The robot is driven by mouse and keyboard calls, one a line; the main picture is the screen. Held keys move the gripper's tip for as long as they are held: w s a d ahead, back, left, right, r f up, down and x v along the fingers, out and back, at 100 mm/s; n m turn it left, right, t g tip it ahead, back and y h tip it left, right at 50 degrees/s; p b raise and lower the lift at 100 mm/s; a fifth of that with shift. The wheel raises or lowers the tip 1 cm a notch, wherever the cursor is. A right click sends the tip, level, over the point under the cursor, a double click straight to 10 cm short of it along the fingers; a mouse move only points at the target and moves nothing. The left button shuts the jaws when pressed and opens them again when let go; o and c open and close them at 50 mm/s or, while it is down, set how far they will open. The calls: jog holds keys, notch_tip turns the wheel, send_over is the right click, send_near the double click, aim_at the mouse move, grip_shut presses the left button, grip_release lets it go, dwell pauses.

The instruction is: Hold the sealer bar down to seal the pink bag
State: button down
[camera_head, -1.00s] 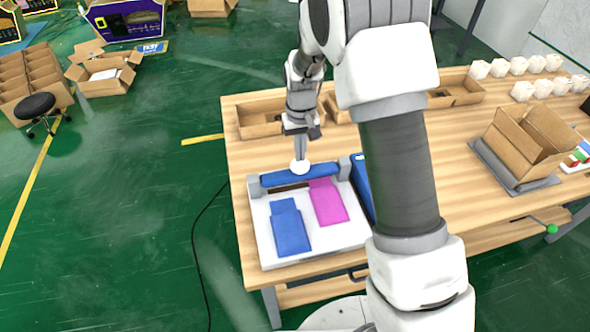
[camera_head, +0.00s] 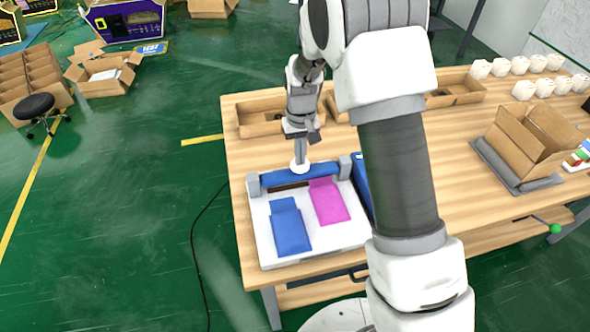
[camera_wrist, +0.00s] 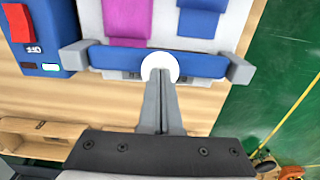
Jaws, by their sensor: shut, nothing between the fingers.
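The pink bag (camera_head: 328,204) lies on the white sealer bed (camera_head: 331,240), its upper end at the blue sealer bar (camera_head: 325,171). A blue bag (camera_head: 289,230) lies to its left. In the wrist view the pink bag (camera_wrist: 127,20) and blue bag (camera_wrist: 201,16) show beyond the blue bar (camera_wrist: 205,64). My gripper (camera_head: 300,160) is shut and empty, pointing down with its tip at the white round knob (camera_head: 300,168) on the middle of the bar. In the wrist view my gripper (camera_wrist: 160,78) overlaps the white knob (camera_wrist: 160,65). The bar appears low across the bags' ends.
A blue box with a red switch (camera_wrist: 20,22) and small lights stands beside the sealer. Cardboard trays (camera_head: 258,118) line the table's back edge. An open carton (camera_head: 530,145) and several white boxes (camera_head: 520,66) are at the right.

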jog(key=shift+f+b, duration=0.9)
jog(key=shift+f, duration=0.45)
jog(key=shift+s+f, duration=0.2)
jog(key=shift+s, duration=0.05)
dwell(1.6)
jog(key=shift+r, duration=0.1)
jog(key=shift+w+r+p, duration=0.2)
jog(key=shift+r+p, duration=1.15)
jog(key=shift+r, duration=0.8)
jog(key=shift+r+p, duration=1.55)
jog(key=shift+r, duration=0.9)
